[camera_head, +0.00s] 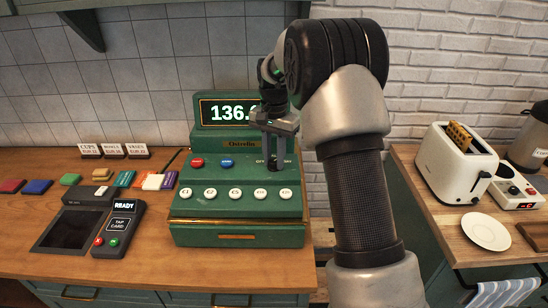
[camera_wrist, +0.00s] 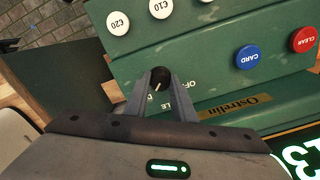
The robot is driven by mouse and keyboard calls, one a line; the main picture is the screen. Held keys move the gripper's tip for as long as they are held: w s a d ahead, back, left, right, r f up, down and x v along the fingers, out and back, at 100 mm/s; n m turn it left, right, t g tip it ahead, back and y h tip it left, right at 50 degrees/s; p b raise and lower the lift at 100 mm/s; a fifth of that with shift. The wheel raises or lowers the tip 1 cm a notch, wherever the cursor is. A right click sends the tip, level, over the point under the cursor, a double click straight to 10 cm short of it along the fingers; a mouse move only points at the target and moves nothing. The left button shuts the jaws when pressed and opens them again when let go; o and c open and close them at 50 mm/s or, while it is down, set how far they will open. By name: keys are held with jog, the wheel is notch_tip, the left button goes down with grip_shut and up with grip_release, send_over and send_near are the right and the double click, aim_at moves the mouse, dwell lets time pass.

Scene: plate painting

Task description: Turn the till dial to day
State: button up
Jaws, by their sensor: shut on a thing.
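The green till (camera_head: 237,207) stands on the wooden counter. Its dial (camera_head: 273,166) is a small black knob on the sloped face, right of the red and blue buttons. My gripper (camera_head: 275,158) comes down over it from above. In the wrist view the dial (camera_wrist: 160,76) sits between the fingertips, and my gripper (camera_wrist: 160,82) is shut on it. A pale pointer line shows on the knob. The labels around it are partly hidden by the fingers; "OF" and "LE" show in part, and the day mark cannot be read.
The till display (camera_head: 229,112) reads "136." with its end hidden by my arm. A row of round white keys (camera_head: 235,193) lies just in front of the dial. A card reader (camera_head: 120,228) stands left of the till. A toaster (camera_head: 458,163) stands on the right-hand counter.

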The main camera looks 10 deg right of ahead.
aim_at(274, 161)
jog(key=o, duration=1.1)
jog(key=shift+c, duration=0.2)
jog(key=shift+r, duration=0.1)
notch_tip(274, 161, up, 17)
jog(key=shift+p, duration=0.4)
jog(key=shift+r, duration=0.15)
